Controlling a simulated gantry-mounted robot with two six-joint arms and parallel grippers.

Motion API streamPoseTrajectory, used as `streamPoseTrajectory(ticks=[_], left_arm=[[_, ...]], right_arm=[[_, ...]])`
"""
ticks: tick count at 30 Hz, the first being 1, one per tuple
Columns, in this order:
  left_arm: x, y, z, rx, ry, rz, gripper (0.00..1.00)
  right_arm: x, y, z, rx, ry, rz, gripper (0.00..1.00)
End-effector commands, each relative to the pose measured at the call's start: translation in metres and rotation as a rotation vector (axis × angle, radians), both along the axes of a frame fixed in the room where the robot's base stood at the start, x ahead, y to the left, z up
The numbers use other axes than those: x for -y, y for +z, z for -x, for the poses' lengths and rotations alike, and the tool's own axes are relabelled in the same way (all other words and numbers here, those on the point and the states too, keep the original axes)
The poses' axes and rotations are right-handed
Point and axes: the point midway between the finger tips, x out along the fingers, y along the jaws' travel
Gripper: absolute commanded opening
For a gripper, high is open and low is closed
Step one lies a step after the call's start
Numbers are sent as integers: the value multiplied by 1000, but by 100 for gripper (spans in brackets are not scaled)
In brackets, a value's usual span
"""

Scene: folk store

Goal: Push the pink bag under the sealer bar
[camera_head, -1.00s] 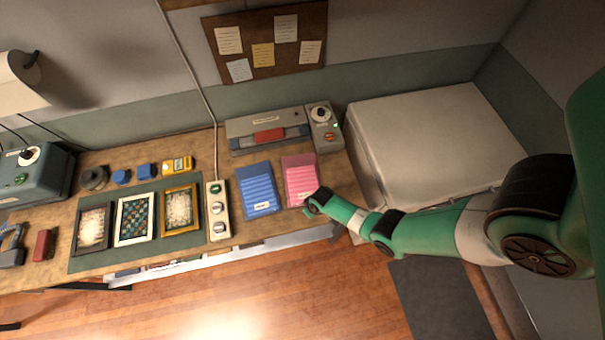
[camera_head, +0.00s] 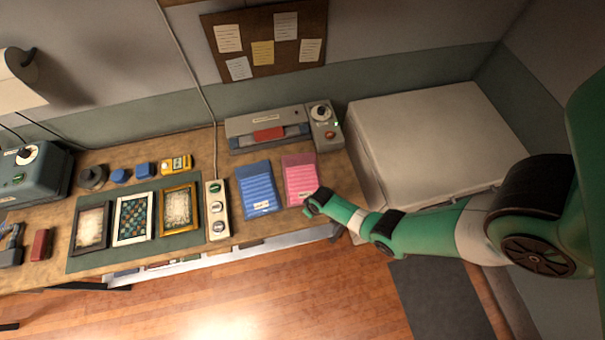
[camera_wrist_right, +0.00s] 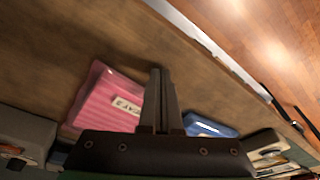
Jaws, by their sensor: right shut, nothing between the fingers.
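The pink bag (camera_head: 299,178) lies flat on the bench in front of the grey sealer (camera_head: 266,128), which has a red handle (camera_head: 268,134). The bag's far edge lies in front of the sealer's bar. My right gripper (camera_head: 309,205) is at the bag's near right corner. In the right wrist view the gripper (camera_wrist_right: 160,72) is shut with its fingers together and empty, beside the pink bag (camera_wrist_right: 105,98) and its white label. I cannot tell whether the fingers touch the bag. My left gripper is not in view.
A blue bag (camera_head: 257,188) lies just left of the pink one, with a switch strip (camera_head: 217,210) beyond it. A control box (camera_head: 323,126) stands right of the sealer. A large pale box (camera_head: 430,140) stands farther right. Bare bench lies right of the pink bag.

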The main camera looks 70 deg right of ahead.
Motion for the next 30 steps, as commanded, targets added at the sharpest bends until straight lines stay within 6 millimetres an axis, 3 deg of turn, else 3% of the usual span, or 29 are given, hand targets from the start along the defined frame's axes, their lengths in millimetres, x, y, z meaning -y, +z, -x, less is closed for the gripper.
streamPoseTrajectory(ticks=[8,30], left_arm=[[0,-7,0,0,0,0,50],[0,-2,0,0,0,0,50]], right_arm=[[0,-7,0,0,0,0,0],[0,-2,0,0,0,0,0]])
